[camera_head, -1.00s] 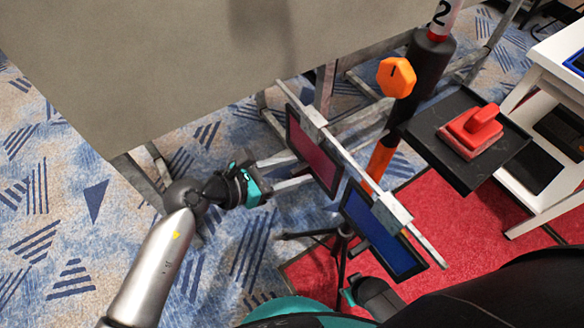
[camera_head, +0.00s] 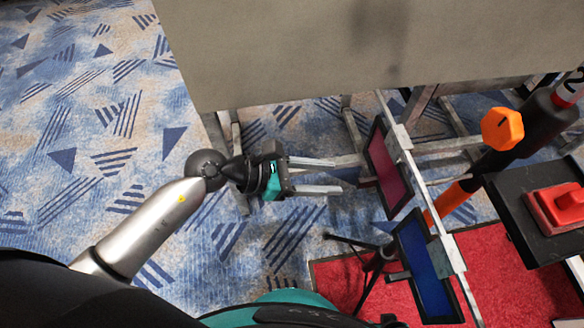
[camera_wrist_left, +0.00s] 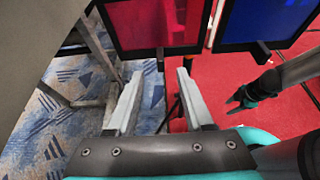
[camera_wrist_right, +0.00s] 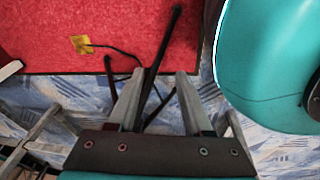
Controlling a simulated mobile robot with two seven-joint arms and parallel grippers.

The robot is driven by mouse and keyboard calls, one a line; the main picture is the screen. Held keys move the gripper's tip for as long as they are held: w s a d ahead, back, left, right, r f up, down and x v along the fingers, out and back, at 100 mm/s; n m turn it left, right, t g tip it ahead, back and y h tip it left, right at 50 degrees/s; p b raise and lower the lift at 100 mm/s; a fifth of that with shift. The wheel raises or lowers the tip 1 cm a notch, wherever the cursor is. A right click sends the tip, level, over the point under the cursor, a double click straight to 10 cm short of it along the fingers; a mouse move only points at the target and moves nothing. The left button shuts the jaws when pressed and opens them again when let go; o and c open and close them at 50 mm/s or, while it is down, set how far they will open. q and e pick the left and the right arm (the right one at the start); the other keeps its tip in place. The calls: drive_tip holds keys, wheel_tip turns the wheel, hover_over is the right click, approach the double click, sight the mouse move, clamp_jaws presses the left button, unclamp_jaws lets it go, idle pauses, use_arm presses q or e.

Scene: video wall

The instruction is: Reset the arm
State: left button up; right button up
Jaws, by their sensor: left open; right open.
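My left gripper (camera_head: 338,176) is open and empty in the head view, its fingers pointing right toward a red screen (camera_head: 387,172). In the left wrist view its two fingers (camera_wrist_left: 160,76) stand apart below the red screen (camera_wrist_left: 155,22), with nothing between them. My right gripper (camera_wrist_right: 160,74) is open and empty in the right wrist view, above the floor with thin black stand legs beyond its fingers.
A blue screen (camera_head: 425,265) hangs beside the red one on a metal bar, with a black tripod (camera_head: 378,262) below. A large grey panel (camera_head: 330,50) stands behind. An orange knob (camera_head: 502,128) and a black tray (camera_head: 515,215) with a red block (camera_head: 555,208) are right. Carpet at left is clear.

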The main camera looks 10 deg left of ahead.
use_arm(q)
drive_tip(key=v, duration=0.6)
drive_tip(key=shift+a+p, duration=0.35)
use_arm(e)
drive_tip(key=shift+s+d, duration=0.55)
drive_tip(key=shift+s, duration=0.3)
use_arm(q)
drive_tip(key=shift+r, duration=0.15)
